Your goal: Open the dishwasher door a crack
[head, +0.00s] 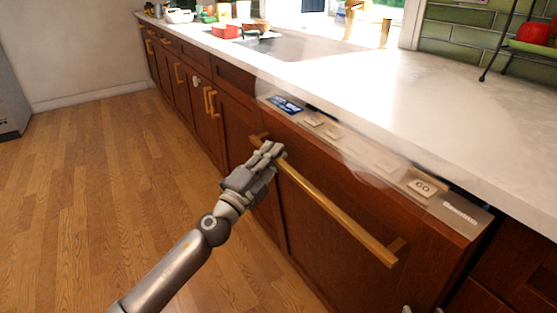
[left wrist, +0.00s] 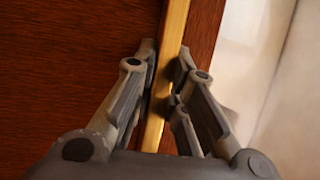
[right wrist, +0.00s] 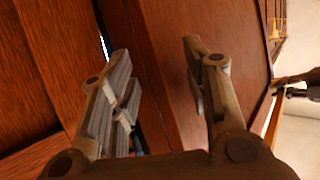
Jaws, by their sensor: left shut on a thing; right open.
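The dishwasher door (head: 330,235) is a brown wood panel with a long brass handle (head: 340,218). Its control strip (head: 375,165) with buttons shows along the top. A dark gap shows between the strip and the counter at the right, so the door's top stands slightly out. My left gripper (head: 268,152) is shut on the handle near its left end. In the left wrist view, its fingers (left wrist: 165,75) are on both sides of the brass bar (left wrist: 172,45). My right gripper (right wrist: 160,75) is open and empty by the door's side edge; only grey tips show low in the head view.
A rack with red items (head: 535,35) stands at the right. Cabinets with brass handles (head: 210,103) continue left. The wood floor (head: 110,180) is clear.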

